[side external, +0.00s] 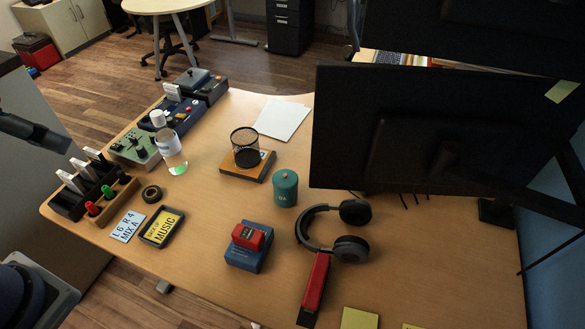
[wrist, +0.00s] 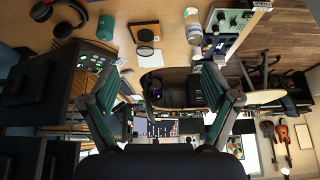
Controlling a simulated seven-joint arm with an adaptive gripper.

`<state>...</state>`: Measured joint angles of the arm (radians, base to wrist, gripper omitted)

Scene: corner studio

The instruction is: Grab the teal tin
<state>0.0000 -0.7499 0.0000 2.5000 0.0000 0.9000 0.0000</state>
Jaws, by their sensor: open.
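The teal tin (side external: 285,188) is a short, lidded cylinder standing upright on the wooden desk, left of the black headphones. It also shows in the wrist view (wrist: 106,28), near the top left. My gripper (wrist: 162,78) is open in the wrist view, its two fingers spread with nothing between them. The tin is apart from the fingers, beyond the left fingertip in that picture. In the side external view, a dark part at the left edge may be my arm; the tin is far to its right.
Black headphones (side external: 337,231) lie close right of the tin. A mesh cup (side external: 245,141) stands on an orange-topped box behind it, left. A blue box (side external: 250,247) with a red item is in front. A large monitor (side external: 400,120) overhangs the right. A bottle (side external: 170,150) stands left.

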